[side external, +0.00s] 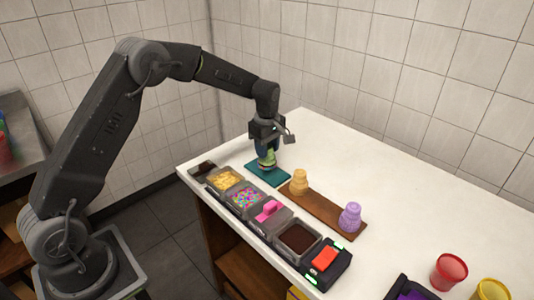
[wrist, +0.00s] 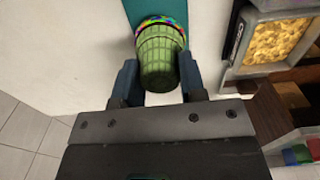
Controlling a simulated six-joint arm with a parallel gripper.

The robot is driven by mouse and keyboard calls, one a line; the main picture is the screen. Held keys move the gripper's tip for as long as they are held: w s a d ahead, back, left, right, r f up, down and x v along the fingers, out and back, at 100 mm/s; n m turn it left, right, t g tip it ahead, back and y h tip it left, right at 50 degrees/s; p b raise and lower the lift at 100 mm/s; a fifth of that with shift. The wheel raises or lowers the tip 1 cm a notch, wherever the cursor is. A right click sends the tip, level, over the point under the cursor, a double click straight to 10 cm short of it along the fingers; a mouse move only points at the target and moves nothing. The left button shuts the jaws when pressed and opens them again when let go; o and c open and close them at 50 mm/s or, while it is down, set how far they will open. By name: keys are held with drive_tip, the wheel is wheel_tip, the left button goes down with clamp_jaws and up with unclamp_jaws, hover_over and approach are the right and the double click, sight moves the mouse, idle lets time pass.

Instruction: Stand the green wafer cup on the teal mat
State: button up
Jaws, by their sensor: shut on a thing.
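The green wafer cup (wrist: 160,58) is between the two fingers of my gripper (wrist: 160,80) in the wrist view, and the fingers are shut on it. A multicoloured band of sprinkles shows around its far rim. In the side view the cup (side external: 267,159) is at or just above the teal mat (side external: 268,174), below my gripper (side external: 266,146). I cannot tell whether its base touches the mat. The teal mat (wrist: 144,9) also shows behind the cup in the wrist view.
A row of topping bins, with the sprinkle bin (side external: 246,199), runs along the counter's front edge. A wooden board (side external: 322,209) holds a tan cup (side external: 299,182) and a purple cup (side external: 349,216) right of the mat. The counter behind the mat is clear.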

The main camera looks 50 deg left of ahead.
drive_tip(key=shift+f, duration=1.05)
drive_tip(key=shift+f, duration=0.15)
drive_tip(key=o, duration=0.7)
